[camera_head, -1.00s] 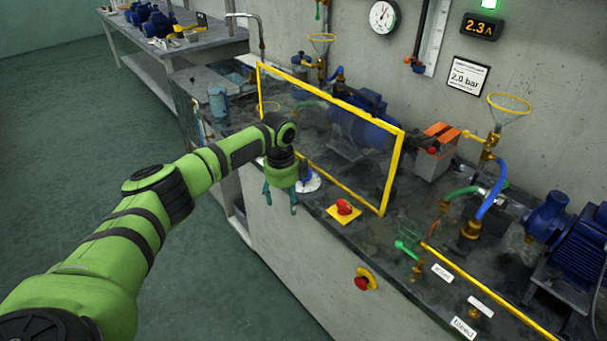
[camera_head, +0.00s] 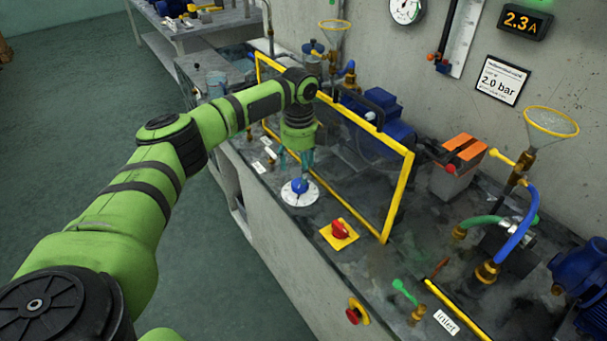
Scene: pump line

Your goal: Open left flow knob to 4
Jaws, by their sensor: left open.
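The left flow knob (camera_head: 299,186) is blue and sits on a round white dial (camera_head: 301,196) on the bench top, in front of the yellow-framed clear guard. The dial's numbers are too small to read. My left gripper (camera_head: 295,163) points down just above and slightly behind the knob, with its teal fingers apart and nothing between them. Whether the fingers touch the knob cannot be told. My right gripper is not in view.
The yellow-framed guard (camera_head: 398,196) stands close behind the knob. A red switch on a yellow plate (camera_head: 339,233) lies to the right. A red emergency button (camera_head: 355,312) is on the bench front. A display (camera_head: 525,20) reads 2.3 A; a sign (camera_head: 501,81) reads 2.0 bar.

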